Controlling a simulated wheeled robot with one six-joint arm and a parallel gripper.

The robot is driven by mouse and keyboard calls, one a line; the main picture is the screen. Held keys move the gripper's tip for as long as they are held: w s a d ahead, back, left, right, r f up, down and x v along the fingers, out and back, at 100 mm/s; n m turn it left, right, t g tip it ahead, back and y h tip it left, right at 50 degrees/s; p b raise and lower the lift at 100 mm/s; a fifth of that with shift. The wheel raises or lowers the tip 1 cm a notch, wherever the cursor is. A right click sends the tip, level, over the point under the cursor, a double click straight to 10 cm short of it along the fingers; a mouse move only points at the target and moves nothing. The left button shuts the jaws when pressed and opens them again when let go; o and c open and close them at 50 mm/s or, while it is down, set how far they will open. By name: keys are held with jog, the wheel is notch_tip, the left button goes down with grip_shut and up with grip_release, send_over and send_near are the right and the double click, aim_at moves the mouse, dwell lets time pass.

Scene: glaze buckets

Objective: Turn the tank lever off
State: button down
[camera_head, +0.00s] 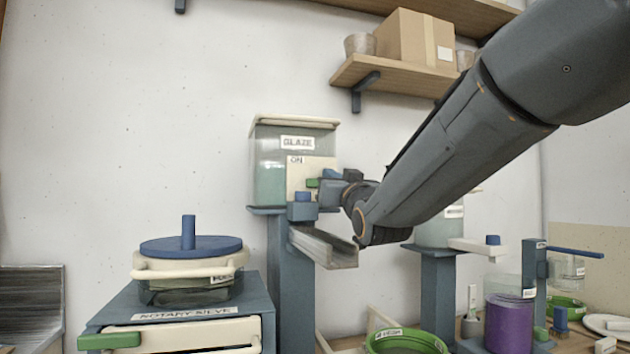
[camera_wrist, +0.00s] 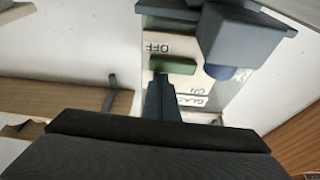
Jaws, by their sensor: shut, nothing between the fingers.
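The glaze tank (camera_head: 270,178) is a clear box with pale green liquid and a cream lid, on a blue-grey stand. Its cream plate (camera_head: 298,178) reads ON at the top in the head view. The green lever (camera_head: 312,183) shows partly beside my gripper (camera_head: 328,184). In the wrist view, upside down, the green lever (camera_wrist: 172,65) lies crosswise between the OFF and ON labels. My shut, empty gripper (camera_wrist: 160,84) has its fingertips right by the lever on its ON side. I cannot tell whether they touch it.
A blue-grey spout block (camera_wrist: 235,40) stands close beside the lever. A grey trough (camera_head: 325,247) slopes out below the tank. A rotary sieve (camera_head: 190,270) stands at left. A second tank (camera_head: 440,230) and a purple jar (camera_head: 510,320) stand at right. A shelf (camera_head: 400,77) hangs above.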

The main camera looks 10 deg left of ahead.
jog(key=shift+r, duration=0.1)
dwell(0.5)
jog(key=r, duration=0.1)
jog(key=r+p, duration=0.1)
jog(key=r, duration=0.2)
jog(key=shift+s+d+p, duration=0.1)
jog(key=shift+s+p, duration=0.15)
jog(key=shift+p, duration=0.15)
jog(key=b+v, duration=0.2)
jog(key=v, duration=0.7)
jog(key=shift+s+d+f, duration=0.2)
jog(key=shift+f, duration=0.1)
